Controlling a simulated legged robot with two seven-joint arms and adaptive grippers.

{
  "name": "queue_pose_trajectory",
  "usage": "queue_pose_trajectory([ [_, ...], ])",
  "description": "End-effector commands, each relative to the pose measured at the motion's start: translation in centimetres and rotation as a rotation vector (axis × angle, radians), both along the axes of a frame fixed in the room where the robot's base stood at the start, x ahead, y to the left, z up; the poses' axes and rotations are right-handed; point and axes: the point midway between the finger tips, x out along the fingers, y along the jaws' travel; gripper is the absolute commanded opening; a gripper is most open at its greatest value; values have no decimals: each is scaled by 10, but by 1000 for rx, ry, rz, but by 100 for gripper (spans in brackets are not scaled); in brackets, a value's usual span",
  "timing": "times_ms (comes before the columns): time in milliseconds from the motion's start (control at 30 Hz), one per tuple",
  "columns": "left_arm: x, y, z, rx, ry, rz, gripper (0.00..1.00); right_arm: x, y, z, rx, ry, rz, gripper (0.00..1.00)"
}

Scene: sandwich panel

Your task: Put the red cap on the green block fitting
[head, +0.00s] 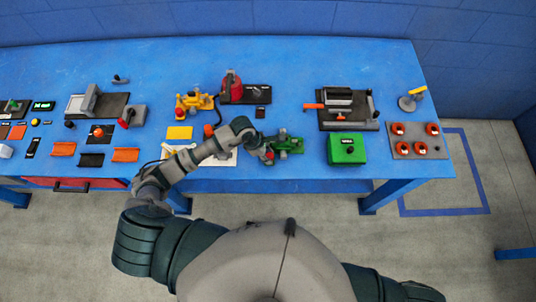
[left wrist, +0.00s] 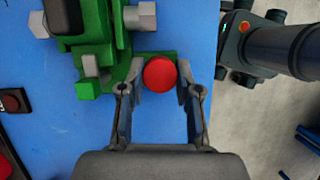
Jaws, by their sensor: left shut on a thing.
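The green block fitting (head: 289,145) lies near the front edge of the blue table, right of my left gripper (head: 268,154). In the left wrist view the fitting (left wrist: 105,50) shows large at the upper left, with grey cylindrical and block-shaped parts on it. The round red cap (left wrist: 160,75) sits between the fingertips of my left gripper (left wrist: 161,84), which is shut on it. The cap overlaps a green ledge of the fitting in that view; I cannot tell whether they touch. In the head view the cap is small beside the fitting. My right gripper is out of view.
A green box (head: 346,149) stands right of the fitting. A grey plate with orange-red knobs (head: 418,147) lies further right. A red container (head: 231,86) and a yellow device (head: 194,101) stand behind. Bare blue table lies behind the fitting.

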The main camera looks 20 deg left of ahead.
Motion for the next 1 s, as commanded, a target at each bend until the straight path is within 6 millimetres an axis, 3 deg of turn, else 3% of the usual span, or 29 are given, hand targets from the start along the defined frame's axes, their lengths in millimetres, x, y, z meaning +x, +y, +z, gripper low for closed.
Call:
queue_pose_trajectory([
  [467,0,0,-3,0,0,0,0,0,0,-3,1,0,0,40],
  [500,0,0,-3,0,0,0,40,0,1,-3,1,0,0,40],
  [600,0,0,-3,0,0,0,62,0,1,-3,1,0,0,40],
  [800,0,0,-3,0,0,0,62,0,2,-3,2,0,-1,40],
  [833,0,0,-3,1,0,0,65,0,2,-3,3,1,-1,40],
  [900,0,0,-3,1,0,0,79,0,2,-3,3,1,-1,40],
  [1000,0,0,-3,1,0,0,79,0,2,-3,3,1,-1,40],
])
